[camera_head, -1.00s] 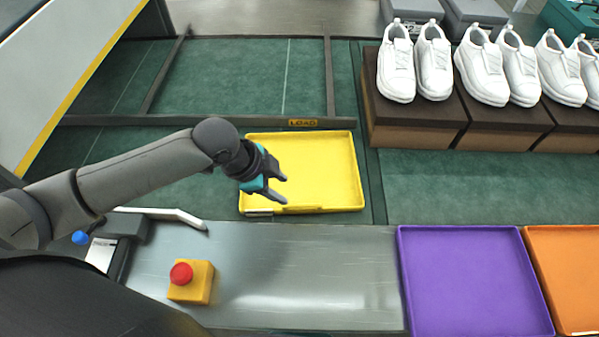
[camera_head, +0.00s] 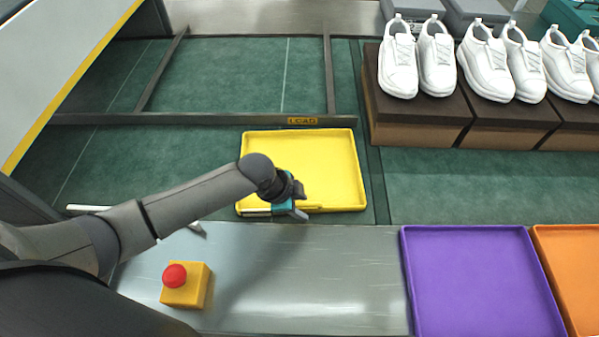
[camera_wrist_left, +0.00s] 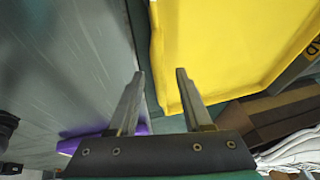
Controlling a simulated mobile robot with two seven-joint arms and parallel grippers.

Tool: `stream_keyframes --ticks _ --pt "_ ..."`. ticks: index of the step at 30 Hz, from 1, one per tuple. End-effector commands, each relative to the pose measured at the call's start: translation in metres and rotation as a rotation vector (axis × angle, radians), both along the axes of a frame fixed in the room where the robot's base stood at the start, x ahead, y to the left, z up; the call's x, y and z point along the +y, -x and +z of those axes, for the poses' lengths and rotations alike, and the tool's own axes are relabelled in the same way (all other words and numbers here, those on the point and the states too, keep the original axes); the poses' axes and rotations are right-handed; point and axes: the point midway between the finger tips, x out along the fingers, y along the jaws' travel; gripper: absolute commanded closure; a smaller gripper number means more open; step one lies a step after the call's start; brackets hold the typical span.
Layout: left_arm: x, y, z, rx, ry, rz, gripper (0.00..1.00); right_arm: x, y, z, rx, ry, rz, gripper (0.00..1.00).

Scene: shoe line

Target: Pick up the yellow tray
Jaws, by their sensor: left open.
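The yellow tray (camera_head: 325,160) lies empty on the green surface, just beyond the metal counter. My left gripper (camera_head: 302,203) is at the tray's near edge and covers part of its near-left side. In the left wrist view the left gripper (camera_wrist_left: 160,75) is open, with its two fingers apart. There the yellow tray (camera_wrist_left: 220,45) fills the upper right, its edge close to the right finger. I cannot tell whether a finger touches the tray. My right gripper does not show.
A purple tray (camera_head: 465,275) and an orange tray (camera_head: 573,265) sit at the right of the metal counter (camera_head: 330,285). A yellow box with a red button (camera_head: 175,275) stands at the left. White shoes (camera_head: 437,60) stand on brown boxes (camera_head: 415,125) behind.

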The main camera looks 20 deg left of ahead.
Motion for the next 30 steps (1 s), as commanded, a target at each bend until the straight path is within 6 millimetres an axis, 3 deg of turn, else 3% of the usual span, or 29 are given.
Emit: stream_keyframes --ticks 7,20,30 --pt "0.0 -0.0005 -0.0004 -0.001 -0.001 -0.001 0.53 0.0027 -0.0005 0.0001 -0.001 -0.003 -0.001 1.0" --pt "0.0002 -0.0002 -0.0004 0.0 -0.001 0.0 1.0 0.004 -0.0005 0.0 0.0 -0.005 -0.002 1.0" --pt "0.0003 -0.0001 -0.0005 0.0 -0.001 0.0 1.0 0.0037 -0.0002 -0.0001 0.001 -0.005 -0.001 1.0"
